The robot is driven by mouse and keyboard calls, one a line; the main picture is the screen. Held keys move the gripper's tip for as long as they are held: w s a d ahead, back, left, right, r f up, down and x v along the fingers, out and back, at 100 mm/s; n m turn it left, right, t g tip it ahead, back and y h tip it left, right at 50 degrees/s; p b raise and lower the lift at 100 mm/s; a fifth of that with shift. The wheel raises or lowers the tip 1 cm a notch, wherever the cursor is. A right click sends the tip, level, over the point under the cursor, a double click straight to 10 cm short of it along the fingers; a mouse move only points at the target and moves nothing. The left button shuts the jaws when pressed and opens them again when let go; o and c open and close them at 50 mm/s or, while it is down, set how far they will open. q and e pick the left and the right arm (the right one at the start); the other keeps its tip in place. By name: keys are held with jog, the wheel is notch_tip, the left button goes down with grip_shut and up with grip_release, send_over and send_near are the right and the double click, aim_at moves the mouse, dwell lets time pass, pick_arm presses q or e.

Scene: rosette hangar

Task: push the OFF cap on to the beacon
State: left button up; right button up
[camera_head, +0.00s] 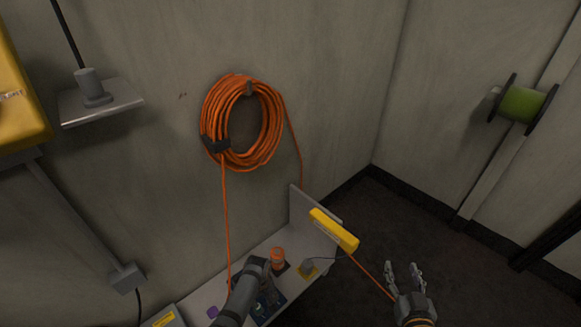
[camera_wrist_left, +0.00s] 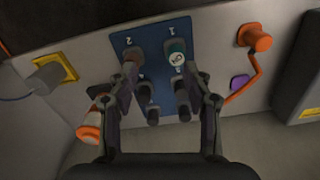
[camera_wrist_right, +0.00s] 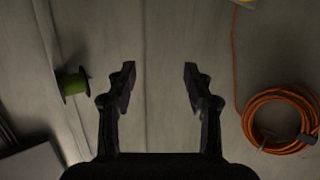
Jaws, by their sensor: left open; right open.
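The beacon (camera_head: 278,256) is an orange cylinder standing on the grey bench, beside a blue plate. It also shows in the left wrist view as an orange and white body (camera_wrist_left: 90,125), partly behind a finger. On the blue plate (camera_wrist_left: 155,45), marked 1 and 2, stand a green piece with a white marked top (camera_wrist_left: 177,58), a brownish-orange piece (camera_wrist_left: 132,55) and dark pegs. I cannot read which piece is the OFF cap. My left gripper (camera_wrist_left: 163,76) is open above the plate, fingers either side of it. My right gripper (camera_head: 402,268) is open and empty, out over the floor.
An orange knob with cable (camera_wrist_left: 255,38) and a purple patch (camera_wrist_left: 239,82) lie beside the plate. Coiled orange cable (camera_head: 220,112) hangs on the wall.

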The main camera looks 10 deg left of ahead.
pick_arm(q)
jog(key=w+b, duration=0.1)
jog(key=w+d+n+b, duration=0.1)
jog(key=w+b, duration=0.1)
jog(key=w+d+n+b, duration=0.1)
jog(key=w, duration=0.1)
jog(key=shift+w+r+b, duration=0.2)
jog(key=shift+r+b, duration=0.1)
jog(key=shift+r, duration=0.2)
pick_arm(e)
notch_tip(320, 180, up, 10)
jog(key=s+a+t, duration=0.1)
jog(key=t, duration=0.2)
jog(key=shift+a+t, duration=0.15)
jog(key=shift+t, duration=0.25)
jog(key=shift+r, duration=0.15)
